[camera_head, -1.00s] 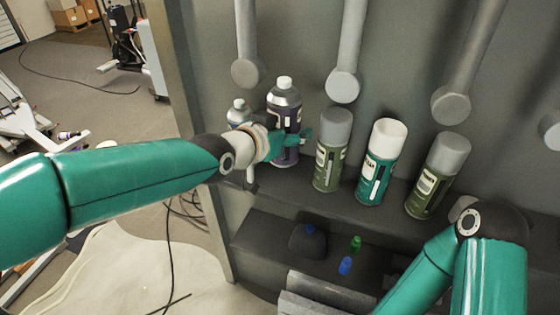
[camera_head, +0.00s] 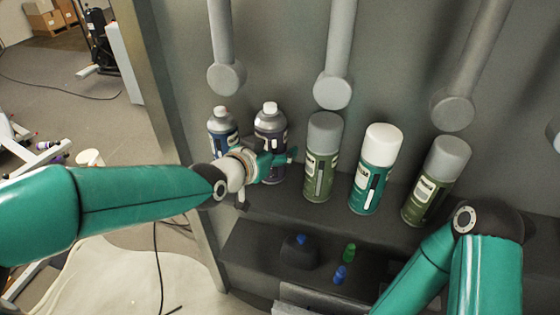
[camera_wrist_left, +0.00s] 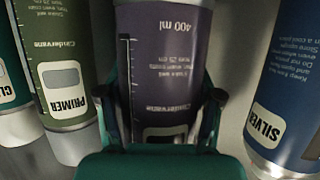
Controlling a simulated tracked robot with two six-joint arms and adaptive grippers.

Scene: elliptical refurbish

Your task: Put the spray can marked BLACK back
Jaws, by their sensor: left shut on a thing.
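The can stands upright at the shelf (camera_head: 345,215), between a blue can and a green one. I cannot tell whether its base touches the shelf. In the left wrist view the fingers (camera_wrist_left: 172,100) close on both sides of the purple can (camera_wrist_left: 160,55), which shows upside down with "400 ml". Its name label is mostly hidden by the gripper, so I cannot read it. My right arm is at lower right; its gripper is out of view.
A blue can marked SILVER (camera_wrist_left: 285,95) stands close to the left in the head view (camera_head: 222,125). A green can marked PRIMER (camera_wrist_left: 60,70), a teal can (camera_head: 375,170) and another green can (camera_head: 435,180) stand to the right. Grey hanging rods (camera_head: 332,90) are above.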

